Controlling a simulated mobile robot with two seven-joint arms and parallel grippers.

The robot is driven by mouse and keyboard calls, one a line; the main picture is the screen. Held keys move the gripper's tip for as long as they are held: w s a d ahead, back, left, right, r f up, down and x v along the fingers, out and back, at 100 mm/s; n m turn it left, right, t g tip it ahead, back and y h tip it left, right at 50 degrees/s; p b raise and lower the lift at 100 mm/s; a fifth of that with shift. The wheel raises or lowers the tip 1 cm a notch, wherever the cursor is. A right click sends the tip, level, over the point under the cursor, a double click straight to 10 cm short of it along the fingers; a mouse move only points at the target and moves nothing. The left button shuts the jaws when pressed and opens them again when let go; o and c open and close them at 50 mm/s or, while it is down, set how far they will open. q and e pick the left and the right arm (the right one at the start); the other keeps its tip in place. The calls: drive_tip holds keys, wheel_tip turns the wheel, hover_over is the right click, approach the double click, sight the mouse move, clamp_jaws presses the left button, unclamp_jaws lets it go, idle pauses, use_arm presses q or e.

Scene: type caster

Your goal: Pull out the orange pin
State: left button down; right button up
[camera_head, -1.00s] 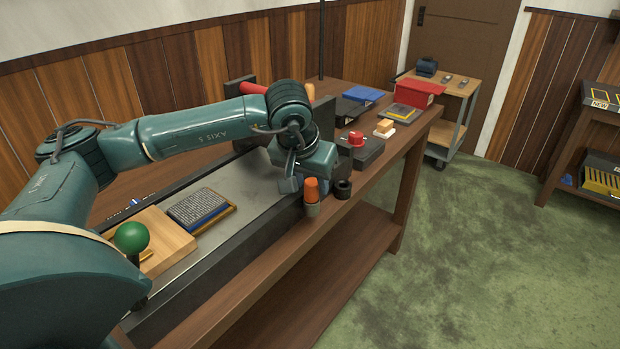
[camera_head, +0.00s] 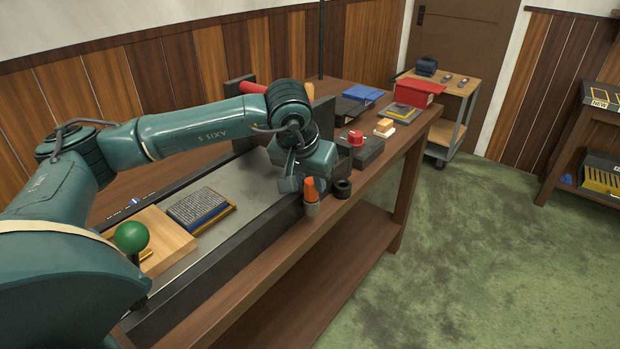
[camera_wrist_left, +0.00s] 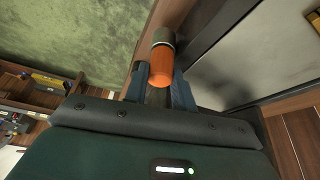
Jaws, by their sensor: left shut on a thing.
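The orange pin (camera_head: 310,189) stands in a grey cylindrical socket (camera_head: 312,208) on the side of the dark press bed. My left gripper (camera_head: 300,184) is at the pin from the left and partly covers it. In the left wrist view the orange pin (camera_wrist_left: 161,67) lies between the fingertips of my left gripper (camera_wrist_left: 160,92), which is shut on it. The pin's lower end meets the grey socket (camera_wrist_left: 162,38). My right gripper is not in view.
A small black cylinder (camera_head: 343,188) stands just right of the pin. A green ball knob (camera_head: 131,237), a type block (camera_head: 201,208) and a wooden board (camera_head: 172,238) are at the left. A dark block with a red knob (camera_head: 356,139) stands farther back on the bench.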

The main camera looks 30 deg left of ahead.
use_arm(q)
drive_tip(key=shift+r, duration=0.15)
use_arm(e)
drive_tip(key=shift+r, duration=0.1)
use_arm(q)
drive_tip(key=shift+r+p, duration=0.3)
drive_tip(key=shift+r, duration=0.05)
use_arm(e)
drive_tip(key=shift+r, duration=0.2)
use_arm(q)
drive_tip(key=shift+r, duration=0.15)
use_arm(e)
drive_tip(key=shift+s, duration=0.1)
use_arm(q)
drive_tip(key=shift+r+p, duration=1.95)
drive_tip(key=shift+r, duration=0.8)
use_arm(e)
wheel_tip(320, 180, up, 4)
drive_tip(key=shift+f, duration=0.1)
